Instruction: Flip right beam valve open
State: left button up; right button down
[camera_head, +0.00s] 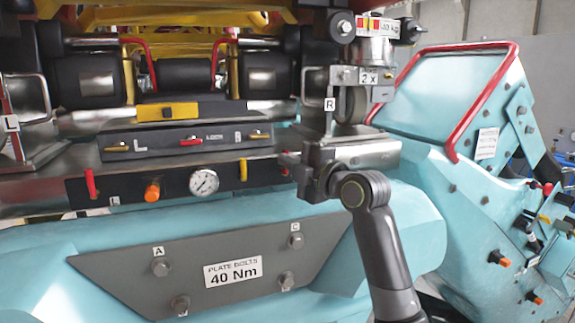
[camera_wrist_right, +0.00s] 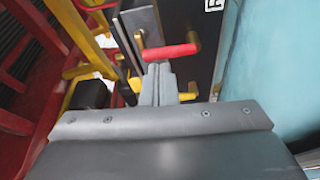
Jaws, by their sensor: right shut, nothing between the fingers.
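The right beam valve's red handle (camera_wrist_right: 170,51) shows in the right wrist view, lying crosswise just beyond my fingertips. In the head view it is mostly hidden by my gripper at the right end of the dark beam panel (camera_head: 128,188). My right gripper (camera_head: 287,159) reaches in from the right at the panel. In the wrist view its fingers (camera_wrist_right: 157,68) are together and empty, their tips close to the handle; I cannot tell whether they touch it. My left gripper is not in view.
The panel also holds a round gauge (camera_head: 204,182), an orange knob (camera_head: 152,193) and a left red lever (camera_head: 90,183). A yellow part (camera_wrist_right: 187,92) is beside my fingers. A metal bracket marked R (camera_head: 329,104) stands above my gripper. The teal beam (camera_head: 60,265) lies below.

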jog(key=shift+d+m+t+b, duration=0.1)
jog(key=shift+m+t+b, duration=0.2)
jog(key=shift+m+b, duration=0.2)
jog(key=shift+w+d+f+m+b, duration=0.15)
jog(key=shift+d+m+b, duration=0.1)
jog(key=shift+m+b, duration=0.4)
jog(key=m+b, duration=0.1)
jog(key=d+m+t, duration=0.1)
jog(key=m, duration=0.1)
jog(key=shift+w+b, duration=0.1)
jog(key=shift+b, duration=0.25)
jog(key=shift+d+b, duration=0.1)
jog(key=shift+b, duration=0.35)
jog(key=shift+d, duration=0.1)
